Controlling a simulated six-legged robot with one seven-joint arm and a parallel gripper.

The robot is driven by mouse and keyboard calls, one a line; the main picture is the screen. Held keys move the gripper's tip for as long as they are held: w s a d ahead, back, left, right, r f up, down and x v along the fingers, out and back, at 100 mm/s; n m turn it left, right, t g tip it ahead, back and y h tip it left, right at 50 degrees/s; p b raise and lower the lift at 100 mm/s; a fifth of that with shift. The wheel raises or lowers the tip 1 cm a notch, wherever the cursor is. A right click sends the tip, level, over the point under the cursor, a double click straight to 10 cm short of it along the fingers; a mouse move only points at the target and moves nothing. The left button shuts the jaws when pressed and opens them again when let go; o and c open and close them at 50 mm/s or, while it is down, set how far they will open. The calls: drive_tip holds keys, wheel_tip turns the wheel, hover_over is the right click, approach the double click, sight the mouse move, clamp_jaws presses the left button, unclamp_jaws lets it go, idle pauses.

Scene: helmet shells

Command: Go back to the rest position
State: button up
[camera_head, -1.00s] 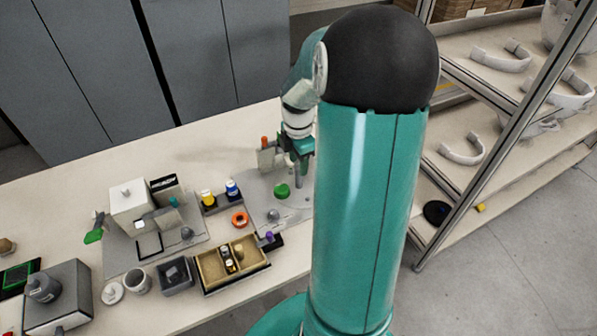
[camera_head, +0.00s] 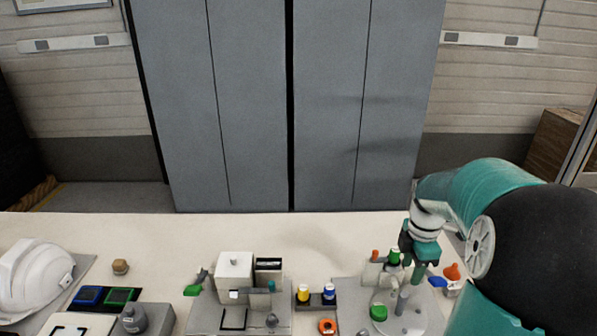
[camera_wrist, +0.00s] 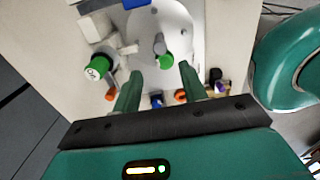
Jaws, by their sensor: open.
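My gripper (camera_head: 416,278) hangs at the right of the head view, fingers downward, above or beside a grey round-topped fixture plate (camera_head: 350,316). In the wrist view my gripper (camera_wrist: 158,78) has its two green fingers apart, with nothing held between them. A green knob (camera_wrist: 166,62) and a grey post (camera_wrist: 158,45) show beyond the fingertips, over a pale disc. The green knob also shows in the head view (camera_head: 378,312), left of the fingers. My teal and black arm covers the lower right of the head view.
On the pale table (camera_head: 160,235) stand a white helmet (camera_head: 36,272), a white box (camera_head: 235,268), yellow and blue bottles (camera_head: 317,294), and an orange ring (camera_head: 327,326). A green-capped part (camera_wrist: 98,68) is left in the wrist view. Grey cabinets (camera_head: 290,100) stand behind. The table's back strip is clear.

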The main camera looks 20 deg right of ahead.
drive_tip(key=s+a+r+m+t, duration=0.2)
drive_tip(key=a+m, duration=0.3)
drive_tip(key=a, duration=0.4)
drive_tip(key=s+a+r+m+t, duration=0.1)
drive_tip(key=s+a+r+m, duration=0.4)
drive_tip(key=a, duration=0.3)
drive_tip(key=s+a+r+m+t, duration=0.2)
drive_tip(key=s+a+r+m, duration=0.1)
drive_tip(key=a, duration=0.6)
drive_tip(key=shift+s+a+r+m+t, duration=0.35)
drive_tip(key=shift+r+m, duration=0.1)
drive_tip(key=shift+m, duration=0.65)
